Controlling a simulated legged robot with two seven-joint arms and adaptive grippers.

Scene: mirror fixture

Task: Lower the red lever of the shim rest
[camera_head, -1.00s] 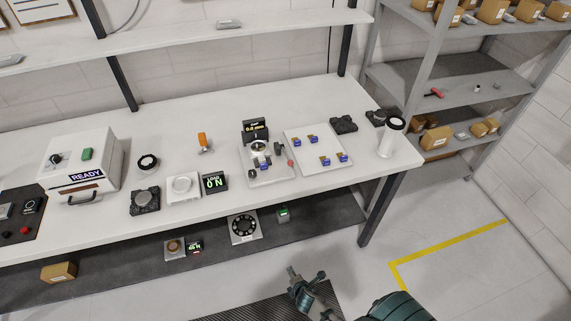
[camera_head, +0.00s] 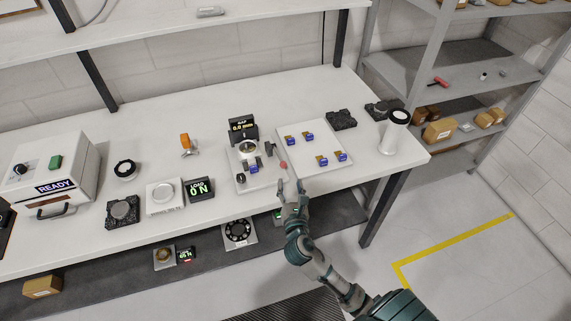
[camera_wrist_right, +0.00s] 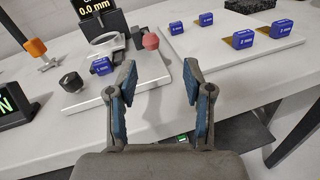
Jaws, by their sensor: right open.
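The shim rest (camera_head: 244,183) is a pale plate on the bench with a round metal fixture and a black display reading 0.0 mm. Its lever ends in a red knob (camera_head: 283,164) at the plate's right side; the red knob (camera_wrist_right: 150,41) also shows in the right wrist view, with a dark arm beside it. A blue block marked in white (camera_wrist_right: 101,66) sits on the rest. My right gripper (camera_head: 291,187) is open and empty at the bench's front edge, in front of the red knob and apart from it. My left gripper is not in view.
A white board (camera_head: 308,127) with several blue shim blocks lies right of the rest. A load display (camera_head: 199,189) reading 0 N stands to the left. A black knob (camera_wrist_right: 71,81) is on the rest's front left. A white cylinder (camera_head: 392,138) stands at the bench's right end.

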